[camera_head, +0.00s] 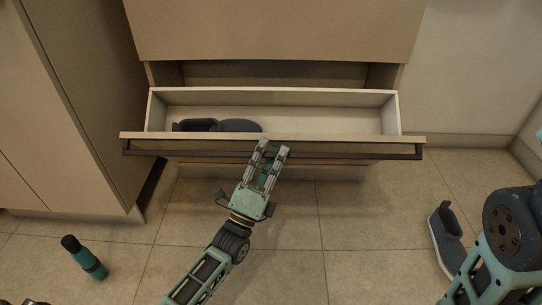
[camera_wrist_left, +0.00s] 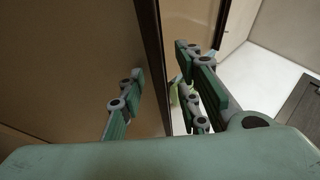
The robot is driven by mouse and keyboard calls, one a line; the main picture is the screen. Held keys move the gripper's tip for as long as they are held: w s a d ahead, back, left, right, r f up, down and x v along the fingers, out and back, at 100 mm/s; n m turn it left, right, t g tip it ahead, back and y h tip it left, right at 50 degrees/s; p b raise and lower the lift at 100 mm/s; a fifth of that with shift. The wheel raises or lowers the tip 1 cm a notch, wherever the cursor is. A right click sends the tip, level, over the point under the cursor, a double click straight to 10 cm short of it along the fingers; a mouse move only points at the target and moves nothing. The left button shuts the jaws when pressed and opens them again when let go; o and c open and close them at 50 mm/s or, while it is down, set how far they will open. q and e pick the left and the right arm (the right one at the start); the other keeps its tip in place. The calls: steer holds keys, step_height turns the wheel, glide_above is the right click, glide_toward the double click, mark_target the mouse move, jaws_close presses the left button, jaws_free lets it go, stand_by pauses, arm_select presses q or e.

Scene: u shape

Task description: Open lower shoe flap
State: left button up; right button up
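The shoe flap (camera_head: 140,147) of the beige cabinet stands out from the front in the head view, with its pale inner compartment (camera_head: 320,120) showing. A dark shoe (camera_head: 215,126) lies in the left part of it. My left gripper (camera_head: 271,147) is at the middle of the flap's dark-lined front edge. In the left wrist view its two fingers (camera_wrist_left: 160,92) are apart, with the dark edge strip (camera_wrist_left: 153,50) running between them; I cannot tell whether they touch it. My right arm is at the lower right in the head view; its gripper is out of view.
A closed upper panel (camera_head: 270,30) is above the flap. A tall cabinet (camera_head: 75,100) stands close on the left. A teal bottle-like object (camera_head: 85,257) lies on the floor at lower left. A dark shoe (camera_head: 447,238) is on the floor at right. The tiled floor between is clear.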

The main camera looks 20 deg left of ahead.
arm_select(q)
steer(key=shift+c, duration=0.5)
jaws_close()
